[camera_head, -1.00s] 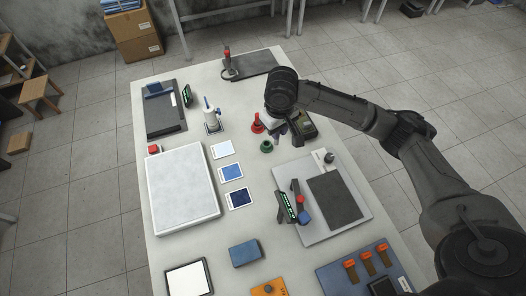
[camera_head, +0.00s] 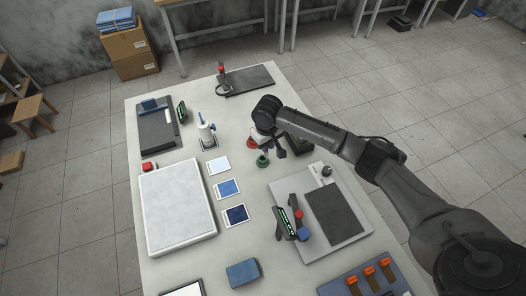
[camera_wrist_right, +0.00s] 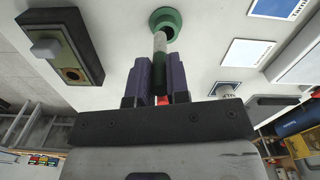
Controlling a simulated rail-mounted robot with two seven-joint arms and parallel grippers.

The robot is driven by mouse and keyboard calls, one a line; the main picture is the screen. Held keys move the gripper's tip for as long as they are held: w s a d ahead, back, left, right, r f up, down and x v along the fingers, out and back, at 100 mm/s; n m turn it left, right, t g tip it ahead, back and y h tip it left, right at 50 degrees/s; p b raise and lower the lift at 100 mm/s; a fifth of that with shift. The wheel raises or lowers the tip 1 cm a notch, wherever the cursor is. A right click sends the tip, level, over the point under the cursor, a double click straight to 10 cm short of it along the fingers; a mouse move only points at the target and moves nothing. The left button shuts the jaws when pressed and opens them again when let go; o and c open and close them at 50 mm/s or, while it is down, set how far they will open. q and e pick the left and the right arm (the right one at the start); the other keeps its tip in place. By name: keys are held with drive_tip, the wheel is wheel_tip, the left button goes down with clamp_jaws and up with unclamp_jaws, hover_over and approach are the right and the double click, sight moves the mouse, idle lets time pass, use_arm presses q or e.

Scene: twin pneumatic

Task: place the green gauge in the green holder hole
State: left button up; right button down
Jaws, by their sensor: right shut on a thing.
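The green holder (camera_head: 262,160) is a small round ring standing on the white table. In the right wrist view its hole (camera_wrist_right: 166,23) faces me near the top edge. My right gripper (camera_wrist_right: 159,78) is shut on the green gauge (camera_wrist_right: 159,47), whose pale shaft points at the hole. The shaft tip overlaps the holder's near side in that view; I cannot tell whether it has entered. In the head view my right gripper (camera_head: 278,146) is just right of the holder, and the gauge is hard to make out. My left gripper is not in view.
A red holder (camera_head: 252,140) stands close behind the green one, partly covered by my arm. A dark box with a knob (camera_wrist_right: 62,46) is close by. Blue and white cards (camera_head: 227,188) lie to the left, and a grey board (camera_head: 335,215) lies nearer.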

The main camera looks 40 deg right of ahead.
drive_tip(key=shift+w+a+f, duration=0.1)
drive_tip(key=shift+w+f, duration=0.1)
drive_tip(key=shift+f, duration=0.6)
drive_tip(key=shift+w+a+f, duration=0.1)
drive_tip(key=shift+w+f, duration=0.15)
drive_tip(key=shift+f, duration=0.55)
drive_tip(key=shift+w+a+f, duration=0.1)
drive_tip(key=shift+w+f, duration=0.1)
drive_tip(key=shift+f, duration=0.6)
drive_tip(key=c, duration=1.1)
unclamp_jaws()
drive_tip(key=shift+f, duration=0.15)
wheel_tip(320, 180, up, 12)
